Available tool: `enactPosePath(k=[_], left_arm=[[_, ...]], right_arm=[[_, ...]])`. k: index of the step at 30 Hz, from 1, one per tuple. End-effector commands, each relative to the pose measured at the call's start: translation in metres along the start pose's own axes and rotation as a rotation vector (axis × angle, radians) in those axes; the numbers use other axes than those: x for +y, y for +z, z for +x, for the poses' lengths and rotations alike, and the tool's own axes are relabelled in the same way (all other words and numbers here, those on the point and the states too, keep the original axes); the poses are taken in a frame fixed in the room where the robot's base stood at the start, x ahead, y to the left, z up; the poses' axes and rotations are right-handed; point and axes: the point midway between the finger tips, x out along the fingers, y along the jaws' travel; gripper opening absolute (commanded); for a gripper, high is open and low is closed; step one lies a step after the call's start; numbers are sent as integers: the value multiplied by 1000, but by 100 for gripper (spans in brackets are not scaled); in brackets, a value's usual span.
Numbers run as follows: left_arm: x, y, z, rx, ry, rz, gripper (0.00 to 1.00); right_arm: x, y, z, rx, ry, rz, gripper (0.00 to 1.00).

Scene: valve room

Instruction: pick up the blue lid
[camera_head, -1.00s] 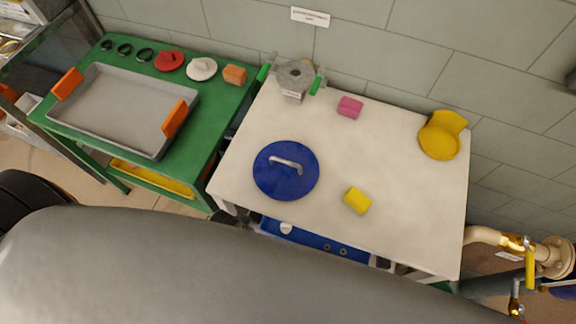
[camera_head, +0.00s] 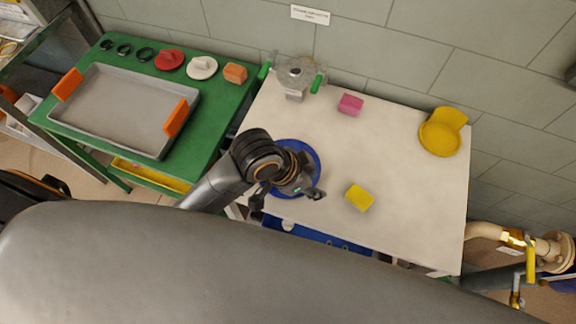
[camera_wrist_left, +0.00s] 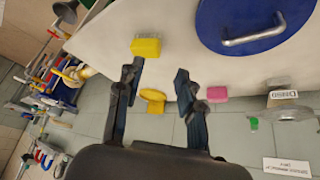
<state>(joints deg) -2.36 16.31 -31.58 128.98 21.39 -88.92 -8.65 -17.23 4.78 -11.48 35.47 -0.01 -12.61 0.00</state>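The blue lid (camera_head: 314,160) lies flat on the white table (camera_head: 400,215), left of its middle. In the head view my left gripper (camera_head: 288,198) is over the lid and hides most of it, including the handle. In the left wrist view the lid (camera_wrist_left: 235,14) is at the top right with its silver handle (camera_wrist_left: 255,36) showing. There my left gripper (camera_wrist_left: 158,72) has its two fingers spread with nothing between them, apart from the handle and pointing to the side of the lid. My right gripper is in neither view.
A yellow block (camera_head: 359,197) lies right of the lid. A pink block (camera_head: 350,104), a grey metal fitting (camera_head: 296,76) and a yellow piece (camera_head: 440,138) stand along the back. A green table (camera_head: 215,120) with a grey tray (camera_head: 120,108) is at left. The table's right side has free room.

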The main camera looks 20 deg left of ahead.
Motion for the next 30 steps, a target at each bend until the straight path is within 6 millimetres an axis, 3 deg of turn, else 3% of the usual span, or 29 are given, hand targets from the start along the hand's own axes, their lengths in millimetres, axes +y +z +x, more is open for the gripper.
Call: enactPosePath(k=[3, 7, 12, 18, 21, 26, 30], left_arm=[[5, -26, 10, -18, 55, 207, 38], [0, -36, 20, -94, 111, 433, 38], [-39, -27, 23, -257, 146, 635, 38], [-101, -11, 9, -425, 149, 712, 38], [-122, -6, 0, -473, 148, 715, 38], [-136, 1, -1, -506, 150, 712, 38], [-136, 12, 17, -507, 153, 712, 38]], right_arm=[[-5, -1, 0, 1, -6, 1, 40], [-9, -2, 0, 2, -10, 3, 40], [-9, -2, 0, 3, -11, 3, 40], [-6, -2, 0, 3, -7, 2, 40], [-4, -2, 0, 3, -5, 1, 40], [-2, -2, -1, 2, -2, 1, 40], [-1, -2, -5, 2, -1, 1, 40]])
